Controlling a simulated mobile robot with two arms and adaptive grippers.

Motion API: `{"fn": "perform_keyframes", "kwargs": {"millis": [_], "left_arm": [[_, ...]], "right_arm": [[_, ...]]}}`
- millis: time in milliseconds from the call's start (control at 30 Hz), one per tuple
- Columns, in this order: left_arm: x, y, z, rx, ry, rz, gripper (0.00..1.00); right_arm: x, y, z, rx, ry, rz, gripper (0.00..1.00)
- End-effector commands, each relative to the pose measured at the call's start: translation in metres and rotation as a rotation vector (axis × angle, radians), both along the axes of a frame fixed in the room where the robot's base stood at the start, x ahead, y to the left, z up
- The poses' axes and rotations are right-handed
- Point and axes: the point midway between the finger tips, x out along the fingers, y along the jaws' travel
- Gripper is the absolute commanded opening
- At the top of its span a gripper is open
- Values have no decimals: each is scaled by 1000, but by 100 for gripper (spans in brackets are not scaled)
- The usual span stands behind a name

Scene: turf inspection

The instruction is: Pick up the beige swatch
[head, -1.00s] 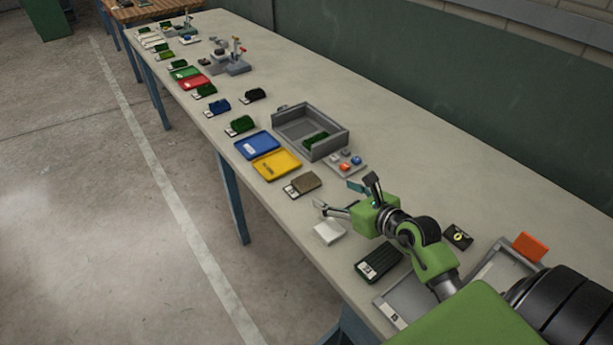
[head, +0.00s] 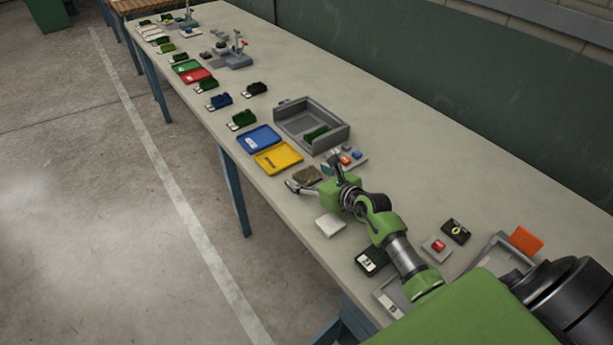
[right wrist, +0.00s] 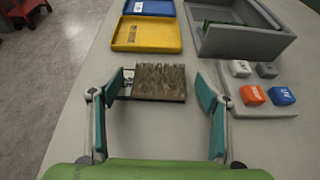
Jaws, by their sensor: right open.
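The beige swatch (right wrist: 160,82) is a brownish-beige turf piece with a white label at its left end. It lies flat on the table in the right wrist view. My right gripper (right wrist: 163,98) is open, with teal fingertips on either side of the swatch; the left fingertip is close to the label end. In the head view the swatch (head: 308,175) is partly hidden by my right gripper (head: 309,178). The fingers do not hold it. My left gripper is not seen.
A yellow tray (right wrist: 147,34) and a blue tray (head: 259,138) lie beyond the swatch. A grey box (head: 340,140) with a green swatch stands behind. A plate with coloured buttons (right wrist: 262,111) is close by the right finger. A white block (head: 330,225) lies nearer me.

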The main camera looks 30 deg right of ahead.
Motion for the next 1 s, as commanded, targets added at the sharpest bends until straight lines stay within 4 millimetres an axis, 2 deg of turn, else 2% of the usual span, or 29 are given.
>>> {"fn": "perform_keyframes", "kwargs": {"millis": [300,400,433,833,1000], "left_arm": [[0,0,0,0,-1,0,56],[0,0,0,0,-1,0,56],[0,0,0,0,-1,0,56],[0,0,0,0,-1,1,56],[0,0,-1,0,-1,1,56]], "right_arm": [[4,0,-2,-1,0,-1,69],[4,0,-2,-1,0,-1,45],[4,0,-2,-1,0,-1,40],[3,0,-1,-1,0,0,40],[4,0,10,-2,-3,0,40]]}}
